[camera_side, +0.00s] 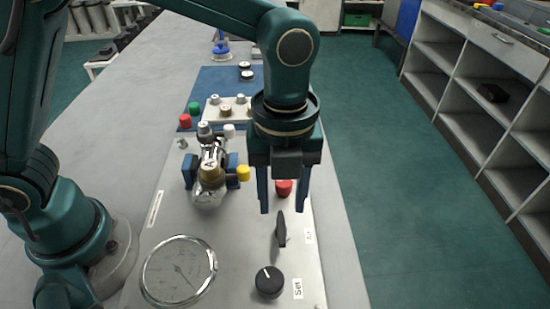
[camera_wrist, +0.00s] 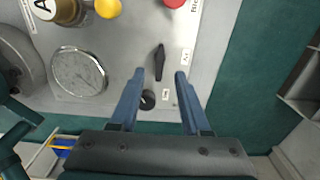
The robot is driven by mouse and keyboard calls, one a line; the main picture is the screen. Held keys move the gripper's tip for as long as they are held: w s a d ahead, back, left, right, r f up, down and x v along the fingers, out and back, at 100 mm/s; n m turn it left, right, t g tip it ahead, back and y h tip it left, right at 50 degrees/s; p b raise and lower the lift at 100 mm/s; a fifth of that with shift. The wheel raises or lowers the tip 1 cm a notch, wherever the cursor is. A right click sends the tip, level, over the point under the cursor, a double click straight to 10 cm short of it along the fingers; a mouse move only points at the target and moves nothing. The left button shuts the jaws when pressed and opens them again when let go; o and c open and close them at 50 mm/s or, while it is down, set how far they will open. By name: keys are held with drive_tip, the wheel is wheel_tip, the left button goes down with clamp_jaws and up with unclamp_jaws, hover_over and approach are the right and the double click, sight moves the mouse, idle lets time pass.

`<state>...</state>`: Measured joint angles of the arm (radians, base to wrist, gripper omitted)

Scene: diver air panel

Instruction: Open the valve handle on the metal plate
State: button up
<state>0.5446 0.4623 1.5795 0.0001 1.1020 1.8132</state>
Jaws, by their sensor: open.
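The metal plate (camera_side: 240,262) lies on the grey bench and carries a black valve handle (camera_side: 281,230). The handle is a narrow lever, next to a small white label. In the wrist view the handle (camera_wrist: 159,62) points roughly up and down the picture, slightly tilted. My gripper (camera_side: 288,211) is open and points down, above the plate near the handle. In the wrist view its blue fingers (camera_wrist: 160,73) spread to either side, with the handle in line with the gap between them. Nothing is between the fingers.
A black round knob (camera_side: 269,282) labelled "Set" sits near the handle. A round gauge (camera_side: 178,271) is to the left. A red knob (camera_side: 284,188) is just behind my gripper. A brass and chrome regulator (camera_side: 209,178) with a yellow knob (camera_side: 243,173) stands further left.

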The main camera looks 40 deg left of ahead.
sight(281, 224)
drive_tip(key=shift+f, duration=2.35)
clamp_jaws()
